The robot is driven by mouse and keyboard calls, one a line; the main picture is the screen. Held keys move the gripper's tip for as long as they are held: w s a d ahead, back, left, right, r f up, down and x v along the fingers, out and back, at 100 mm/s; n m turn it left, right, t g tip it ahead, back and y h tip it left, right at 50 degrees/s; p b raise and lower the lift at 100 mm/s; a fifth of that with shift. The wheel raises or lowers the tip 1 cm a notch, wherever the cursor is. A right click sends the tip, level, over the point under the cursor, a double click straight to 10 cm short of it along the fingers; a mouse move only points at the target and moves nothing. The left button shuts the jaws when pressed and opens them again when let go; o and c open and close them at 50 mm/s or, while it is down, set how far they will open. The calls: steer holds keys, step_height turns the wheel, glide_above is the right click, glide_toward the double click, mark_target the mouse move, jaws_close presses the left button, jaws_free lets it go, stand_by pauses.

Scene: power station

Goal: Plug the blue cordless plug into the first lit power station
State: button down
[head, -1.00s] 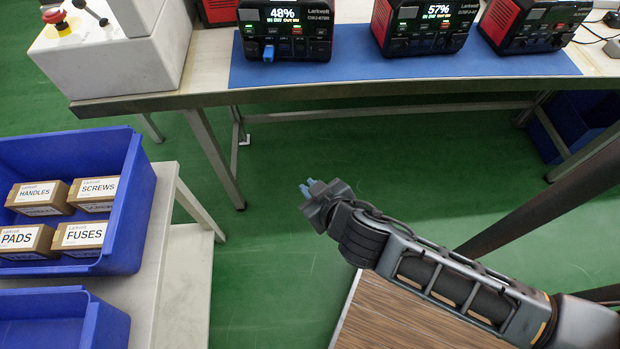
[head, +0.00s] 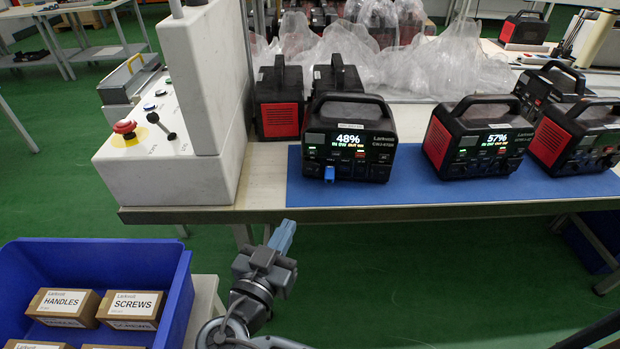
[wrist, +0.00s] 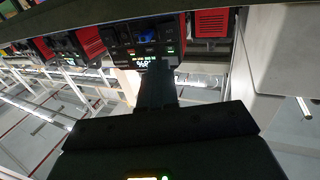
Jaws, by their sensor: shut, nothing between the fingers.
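The first lit power station (head: 375,140) is black and shows 48% on its screen. It stands on the blue mat. The blue cordless plug (head: 329,174) sits at its lower front, in the socket area; I cannot tell how deep it is seated. My gripper (head: 284,232) is shut and empty, with blue-grey fingertips. In the head view it shows in front of the bench edge, apart from the plug and lower left of it. In the wrist view, which looks upside down, my dark fingers (wrist: 157,86) point toward the station (wrist: 122,36) and the blue plug (wrist: 147,36).
A second lit station (head: 470,140) showing 57% and another station (head: 580,140) stand to the right on the blue mat (head: 420,192). A white control box (head: 150,172) with a red button is at the left. A blue crate (head: 178,290) of boxes is at lower left.

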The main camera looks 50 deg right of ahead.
steer(key=p, duration=0.3)
glide_toward(325, 166)
steer(key=w+d, duration=0.2)
steer(key=d, duration=0.1)
steer(key=shift+d+f, duration=0.1)
steer(key=shift+d, duration=0.05)
steer(key=shift+f+b, duration=0.1)
steer(key=shift+b, duration=0.2)
steer(key=shift+d+f+b, duration=0.25)
steer(key=shift+d+b, duration=0.3)
steer(key=shift+b, duration=0.5)
steer(key=shift+s+d+t+b, duration=0.1)
steer(key=shift+d+t+b, duration=0.15)
steer(key=shift+b, duration=0.35)
steer(key=shift+s+d+r+n+t+y+b, duration=0.1)
steer(key=shift+d+n+t+y+b, duration=0.15)
steer(key=shift+n+t+b, duration=0.45)
steer(key=shift+r+g+b, duration=0.1)
steer(key=shift+g+b, duration=0.15)
steer(key=shift+b, duration=0.1)
steer(key=shift+s+d+r, duration=0.1)
steer(key=shift+d, duration=0.1)
steer(key=shift+a+r+p, duration=0.1)
steer(key=shift+r+p, duration=0.05)
steer(key=shift+p, duration=0.5)
